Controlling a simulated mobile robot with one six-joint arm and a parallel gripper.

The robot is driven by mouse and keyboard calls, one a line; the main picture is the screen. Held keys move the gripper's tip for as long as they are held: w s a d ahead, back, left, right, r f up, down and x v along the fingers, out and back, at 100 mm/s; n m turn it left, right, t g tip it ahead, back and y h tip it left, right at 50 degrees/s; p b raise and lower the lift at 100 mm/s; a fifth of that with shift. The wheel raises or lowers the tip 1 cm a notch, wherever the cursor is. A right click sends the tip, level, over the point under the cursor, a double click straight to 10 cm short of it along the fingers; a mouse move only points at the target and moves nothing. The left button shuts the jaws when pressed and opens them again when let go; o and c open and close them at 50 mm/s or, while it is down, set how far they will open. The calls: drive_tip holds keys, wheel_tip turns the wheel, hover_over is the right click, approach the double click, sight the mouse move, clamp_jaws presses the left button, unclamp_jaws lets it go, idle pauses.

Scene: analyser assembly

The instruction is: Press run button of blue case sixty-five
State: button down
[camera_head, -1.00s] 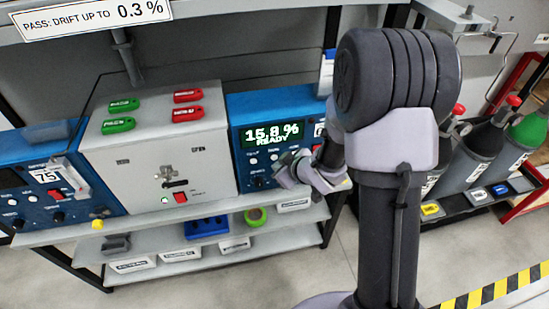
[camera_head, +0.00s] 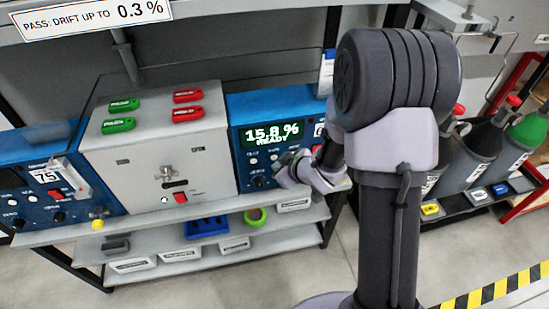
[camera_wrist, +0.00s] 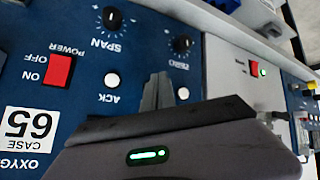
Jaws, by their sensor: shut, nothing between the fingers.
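The blue case sixty-five (camera_head: 240,113) stands on the right of the bench; its screen (camera_head: 271,134) reads 15.8 % READY. In the wrist view its blue panel (camera_wrist: 70,30) appears upside down, with the CASE 65 label (camera_wrist: 30,125), a red power switch (camera_wrist: 60,71), SPAN and ZERO knobs and a white ACK button (camera_wrist: 112,80). My gripper (camera_wrist: 157,88) is shut and empty in front of the panel, between the ACK button and another white button (camera_wrist: 183,93). That button's label is hidden. Contact cannot be told. The head view shows my gripper (camera_head: 286,166) at the lower panel.
A grey box (camera_head: 140,160) with red and green tags on top stands left of the case. Another blue case (camera_head: 20,190), marked 75, is farther left. Gas cylinders (camera_head: 480,150) stand to the right. A shelf (camera_head: 215,255) with bins runs below.

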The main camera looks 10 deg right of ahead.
drive_tip(key=shift+w, duration=0.1)
drive_tip(key=shift+w, duration=0.35)
drive_tip(key=shift+w, duration=0.4)
idle(0.5)
idle(0.3)
drive_tip(key=shift+s, duration=0.8)
drive_tip(key=shift+s, duration=0.1)
drive_tip(key=s+b, duration=0.2)
drive_tip(key=s, duration=0.2)
drive_tip(key=shift+s, duration=0.4)
